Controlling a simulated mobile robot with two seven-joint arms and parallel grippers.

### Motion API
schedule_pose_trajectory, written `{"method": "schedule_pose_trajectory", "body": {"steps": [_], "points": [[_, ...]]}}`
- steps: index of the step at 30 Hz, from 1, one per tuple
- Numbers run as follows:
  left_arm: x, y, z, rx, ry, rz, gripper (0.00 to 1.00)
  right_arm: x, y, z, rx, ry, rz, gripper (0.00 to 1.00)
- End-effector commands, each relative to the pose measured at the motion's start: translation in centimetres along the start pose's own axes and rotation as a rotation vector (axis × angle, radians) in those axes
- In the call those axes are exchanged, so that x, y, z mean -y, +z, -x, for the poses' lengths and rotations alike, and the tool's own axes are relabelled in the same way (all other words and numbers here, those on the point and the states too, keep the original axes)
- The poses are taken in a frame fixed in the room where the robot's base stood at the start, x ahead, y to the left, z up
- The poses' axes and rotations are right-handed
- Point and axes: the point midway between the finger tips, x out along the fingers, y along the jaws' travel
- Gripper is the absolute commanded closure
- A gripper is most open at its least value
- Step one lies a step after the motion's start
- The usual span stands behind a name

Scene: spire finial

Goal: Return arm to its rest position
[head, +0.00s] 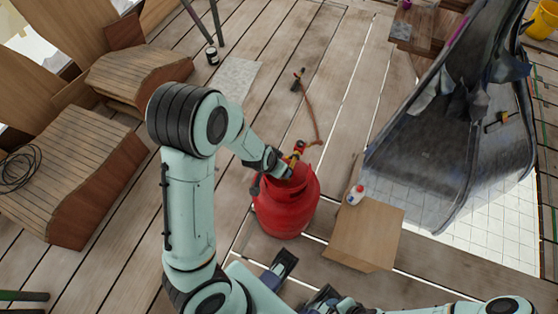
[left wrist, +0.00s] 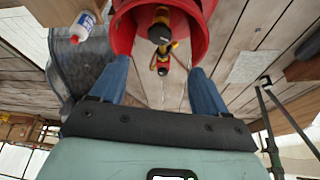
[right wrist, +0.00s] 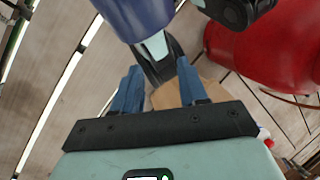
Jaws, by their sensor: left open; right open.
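My left gripper (head: 279,167) is at the top of a red gas cylinder (head: 285,212), beside its valve (head: 298,149). In the left wrist view, the open left fingers (left wrist: 158,72) stand apart, with the black and yellow valve (left wrist: 162,35) between and beyond them. The red collar (left wrist: 123,30) is close to the fingertips; contact cannot be told. My right arm (head: 400,308) is low at the bottom edge of the head view. The right gripper (right wrist: 157,75) is open and empty in its wrist view, with the red cylinder (right wrist: 262,50) to the right.
A cardboard box (head: 365,232) stands right of the cylinder, with a small white bottle (head: 355,195) by it. A brown hose (head: 310,115) lies behind on the planks. A large dark curved shell (head: 450,130) is at right, wooden pieces (head: 65,170) at left. Planks behind the cylinder are mostly clear.

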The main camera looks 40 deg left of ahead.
Motion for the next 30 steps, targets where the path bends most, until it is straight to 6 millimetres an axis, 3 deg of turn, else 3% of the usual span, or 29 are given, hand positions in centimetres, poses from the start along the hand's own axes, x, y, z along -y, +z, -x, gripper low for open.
{"method": "schedule_pose_trajectory", "body": {"steps": [9,13,19,24,30], "points": [[-0.1,0.2,-0.1,0.005,0.0,0.0,0.25,0.1,0.0,0.1,-0.001,0.0,0.0,0.57],[-1.1,2.0,-0.9,0.06,0.009,0.009,0.25,0.4,0.1,1.1,-0.001,-0.001,0.001,0.57],[-5.3,9.4,-2.8,0.252,0.071,0.08,0.25,1.5,0.3,4.4,0.002,-0.002,0.003,0.57],[-10.1,16.0,-2.5,0.413,0.157,0.193,0.25,2.5,0.1,7.0,0.002,-0.003,0.006,0.57],[-14.2,20.0,-1.1,0.521,0.231,0.299,0.25,3.2,-0.2,8.7,0.001,-0.004,0.008,0.57]]}}
